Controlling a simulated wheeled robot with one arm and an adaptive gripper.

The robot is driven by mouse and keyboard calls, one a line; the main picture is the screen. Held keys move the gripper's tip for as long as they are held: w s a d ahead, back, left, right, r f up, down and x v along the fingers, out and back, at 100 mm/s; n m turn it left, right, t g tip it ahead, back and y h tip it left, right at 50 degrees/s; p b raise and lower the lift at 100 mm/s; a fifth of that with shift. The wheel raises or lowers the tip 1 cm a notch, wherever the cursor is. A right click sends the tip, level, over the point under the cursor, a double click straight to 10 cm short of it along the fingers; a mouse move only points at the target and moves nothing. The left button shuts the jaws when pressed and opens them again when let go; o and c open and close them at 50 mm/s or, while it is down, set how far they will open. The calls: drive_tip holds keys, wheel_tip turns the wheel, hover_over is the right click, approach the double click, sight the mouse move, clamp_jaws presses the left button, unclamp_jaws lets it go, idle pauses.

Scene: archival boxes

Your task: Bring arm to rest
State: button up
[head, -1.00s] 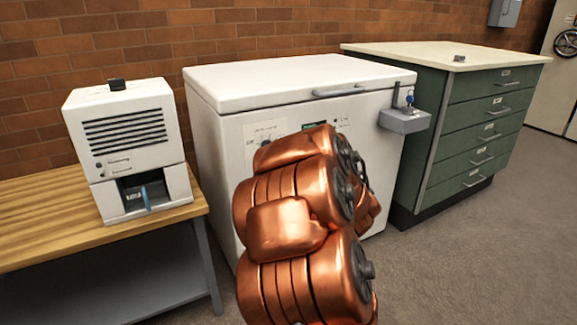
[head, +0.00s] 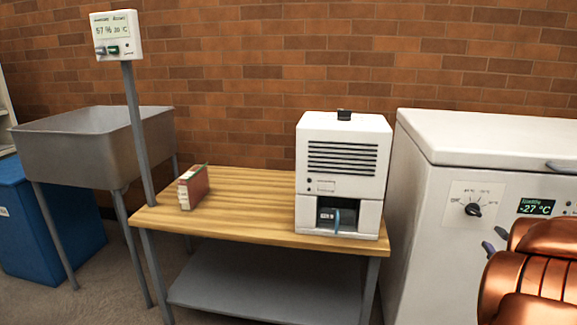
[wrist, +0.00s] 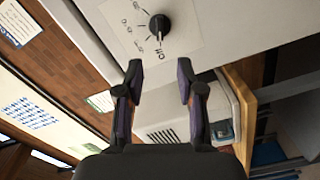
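My gripper (wrist: 160,85) shows in the wrist view with its two dark fingers spread apart and nothing between them. It points toward the front of the white chest freezer (wrist: 215,25), near the black control knob (wrist: 159,27). In the head view my copper-coloured arm is at the lower right, in front of the freezer (head: 490,140).
A wooden bench (head: 250,190) holds a white vented machine (head: 343,170) and a small red box (head: 194,187). A post carries a humidity display (head: 117,35). A grey sink (head: 95,135) and a blue bin (head: 40,225) stand at the left. Open floor lies in front.

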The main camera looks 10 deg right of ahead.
drive_tip(key=s+a+r+m+g+h+p, duration=0.1)
drive_tip(key=a+r+m+g+p, duration=0.7)
drive_tip(key=r+p, duration=0.9)
drive_tip(key=s+a+r+g+y+p, duration=0.3)
drive_tip(key=s+a+r+g+p, duration=0.2)
drive_tip(key=s+a+p, duration=0.6)
drive_tip(key=s+a+r+m+g+y+p, duration=0.1)
drive_tip(key=s+a+r+g+y+p, duration=0.3)
drive_tip(key=s+a+r+p, duration=0.5)
drive_tip(key=s+a+p, duration=0.1)
drive_tip(key=s+a, duration=0.2)
drive_tip(key=a, duration=0.2)
drive_tip(key=s+a+g+p, duration=0.1)
drive_tip(key=s+a+p, duration=0.1)
drive_tip(key=a, duration=0.4)
drive_tip(key=shift+s+a+m+g, duration=0.2)
drive_tip(key=shift+s+m+g, duration=0.1)
drive_tip(key=shift+s, duration=0.2)
drive_tip(key=shift+r, duration=0.1)
